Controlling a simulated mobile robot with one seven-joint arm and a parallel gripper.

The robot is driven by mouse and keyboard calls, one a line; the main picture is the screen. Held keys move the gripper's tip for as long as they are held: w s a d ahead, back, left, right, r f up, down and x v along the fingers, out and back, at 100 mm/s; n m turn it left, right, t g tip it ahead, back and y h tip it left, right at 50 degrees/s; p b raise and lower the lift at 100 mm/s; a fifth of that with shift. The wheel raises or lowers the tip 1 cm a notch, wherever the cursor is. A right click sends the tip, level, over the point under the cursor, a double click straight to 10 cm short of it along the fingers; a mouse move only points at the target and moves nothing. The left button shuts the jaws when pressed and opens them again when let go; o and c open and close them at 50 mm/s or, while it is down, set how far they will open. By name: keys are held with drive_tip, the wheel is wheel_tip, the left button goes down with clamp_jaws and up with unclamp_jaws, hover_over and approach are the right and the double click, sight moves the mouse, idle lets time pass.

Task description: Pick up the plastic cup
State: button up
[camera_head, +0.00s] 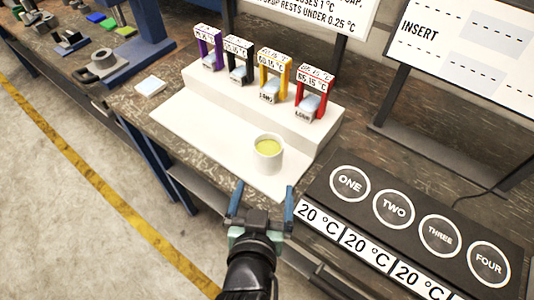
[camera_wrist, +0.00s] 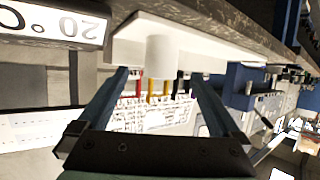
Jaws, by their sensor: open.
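The plastic cup (camera_head: 268,153) is white with a yellow-green content and stands upright on the white lower step of a stand in the head view. It also shows in the wrist view (camera_wrist: 160,55), beyond and between the fingers. My gripper (camera_head: 262,203) is open and empty, in front of the cup on the near side, with a gap between them. In the wrist view, my gripper's two blue fingers (camera_wrist: 160,78) are spread wide, with nothing between their tips.
The white stepped stand (camera_head: 205,130) carries purple, black, yellow and red frames (camera_head: 305,90) behind the cup. A black panel (camera_head: 420,225) with labelled circles and 20 °C signs lies to the right. A small white block (camera_head: 150,86) sits left on the dark bench. Boards stand behind.

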sight(267, 167)
drive_tip(key=x, duration=0.5)
drive_tip(key=shift+w+d+f, duration=0.1)
drive_tip(key=shift+w+d, duration=0.1)
drive_tip(key=shift+w, duration=0.15)
drive_tip(key=shift+a+p+x, duration=0.15)
drive_tip(key=shift+p+x, duration=0.05)
drive_tip(key=shift+x, duration=1.4)
drive_tip(key=shift+a+p+x, duration=0.15)
drive_tip(key=shift+x, duration=1.4)
drive_tip(key=shift+a+f, duration=0.1)
drive_tip(key=shift+f, duration=0.1)
drive_tip(key=c, duration=1.4)
